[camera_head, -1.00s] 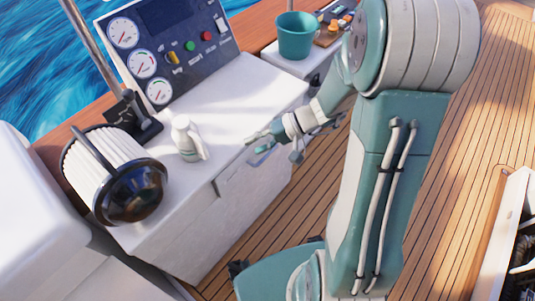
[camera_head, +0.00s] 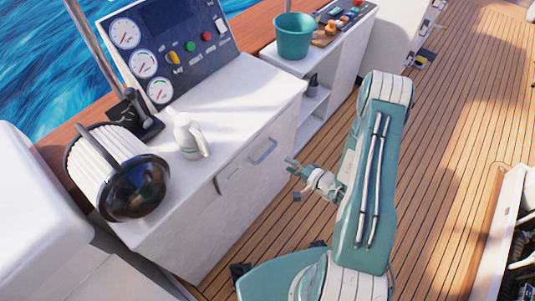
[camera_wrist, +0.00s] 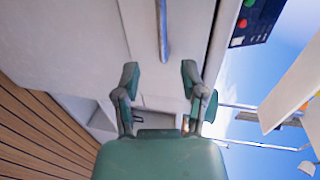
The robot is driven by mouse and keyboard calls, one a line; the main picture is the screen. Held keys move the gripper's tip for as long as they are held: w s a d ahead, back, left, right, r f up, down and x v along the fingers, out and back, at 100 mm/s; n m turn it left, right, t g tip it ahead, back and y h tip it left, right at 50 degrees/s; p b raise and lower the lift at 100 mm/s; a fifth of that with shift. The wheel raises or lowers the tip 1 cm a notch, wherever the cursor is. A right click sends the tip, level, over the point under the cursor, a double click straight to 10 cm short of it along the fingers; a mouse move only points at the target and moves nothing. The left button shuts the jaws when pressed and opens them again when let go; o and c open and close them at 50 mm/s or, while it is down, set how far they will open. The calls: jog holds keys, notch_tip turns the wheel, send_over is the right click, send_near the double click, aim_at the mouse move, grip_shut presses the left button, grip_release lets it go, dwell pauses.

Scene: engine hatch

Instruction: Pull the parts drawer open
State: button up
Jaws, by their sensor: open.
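The parts drawer (camera_head: 240,178) is in the front of the white console, below its top. Its front looks flush with the console. Its blue-grey bar handle (camera_head: 263,151) is in plain view. In the wrist view the handle (camera_wrist: 162,30) runs upright ahead of the fingers. My gripper (camera_head: 293,180) is to the right of and below the handle in the head view, apart from it. In the wrist view my gripper (camera_wrist: 160,76) has its two green fingers spread with nothing between them, and the handle lies beyond the tips, roughly in line with the gap.
A gauge panel (camera_head: 170,50) stands behind. A teal bucket (camera_head: 293,36) is on the shelf unit at the back.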

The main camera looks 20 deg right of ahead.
aim_at(267, 152)
jog(key=x, duration=1)
jog(key=shift+w+a, duration=0.2)
jog(key=shift+w, duration=0.05)
grip_shut()
